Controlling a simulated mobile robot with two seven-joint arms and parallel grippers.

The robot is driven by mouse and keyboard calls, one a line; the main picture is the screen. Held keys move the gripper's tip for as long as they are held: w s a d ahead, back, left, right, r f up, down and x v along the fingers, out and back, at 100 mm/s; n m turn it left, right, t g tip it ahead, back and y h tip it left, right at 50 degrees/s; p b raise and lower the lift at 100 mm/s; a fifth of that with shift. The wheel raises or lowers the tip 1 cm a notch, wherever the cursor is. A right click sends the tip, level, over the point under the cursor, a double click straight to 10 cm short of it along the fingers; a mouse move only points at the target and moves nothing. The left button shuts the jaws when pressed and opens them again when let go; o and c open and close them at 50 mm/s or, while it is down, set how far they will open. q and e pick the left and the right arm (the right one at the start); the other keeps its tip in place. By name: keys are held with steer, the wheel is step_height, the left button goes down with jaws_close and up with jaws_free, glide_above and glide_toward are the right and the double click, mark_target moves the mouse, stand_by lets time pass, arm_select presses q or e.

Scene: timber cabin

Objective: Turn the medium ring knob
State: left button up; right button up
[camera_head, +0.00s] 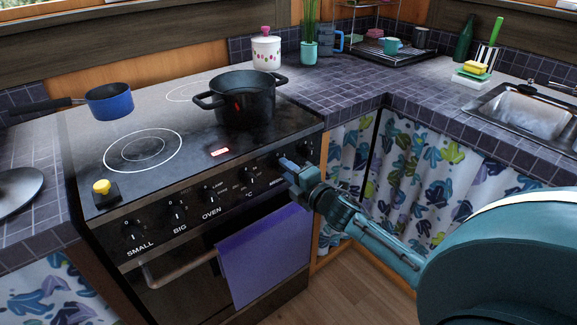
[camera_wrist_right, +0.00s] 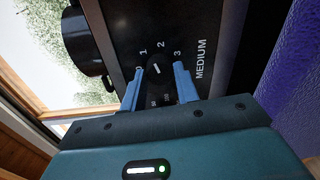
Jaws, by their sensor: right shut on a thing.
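The medium ring knob (camera_wrist_right: 155,69) is dark, with a short slanted white mark and the digits 0 to 3 around it. The word MEDIUM is printed beside it on the stove's front panel (camera_wrist_right: 120,25). My right gripper (camera_wrist_right: 159,84) has its two blue fingers on either side of the knob and is shut on it. In the head view, my right gripper (camera_head: 287,164) is at the right end of the stove's (camera_head: 185,185) panel and hides most of the knob. My left gripper is not in view.
A black pot (camera_head: 245,102) stands on the back right of the hob. A blue pan (camera_head: 109,102) is at the back left, and a yellow button (camera_head: 102,187) sits at the front left corner. A purple towel (camera_head: 262,252) hangs below the panel, close to my right arm.

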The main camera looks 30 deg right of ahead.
arm_select(q)
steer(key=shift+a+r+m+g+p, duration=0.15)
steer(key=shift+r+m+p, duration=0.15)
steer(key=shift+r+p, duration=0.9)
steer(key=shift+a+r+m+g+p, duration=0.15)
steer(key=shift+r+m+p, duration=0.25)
steer(key=shift+p, duration=1.4)
arm_select(e)
steer(key=shift+f+m+y, duration=0.1)
steer(key=shift+m+y, duration=0.4)
steer(key=shift+m, duration=6.9)
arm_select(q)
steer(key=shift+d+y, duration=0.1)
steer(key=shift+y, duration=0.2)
arm_select(e)
steer(key=o, duration=1)
arm_select(q)
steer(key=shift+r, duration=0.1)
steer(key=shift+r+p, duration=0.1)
steer(key=shift+p, duration=0.2)
arm_select(e)
steer(key=s, duration=0.4)
steer(key=s+d, duration=0.1)
steer(key=s, duration=0.8)
steer(key=shift+d, duration=0.35)
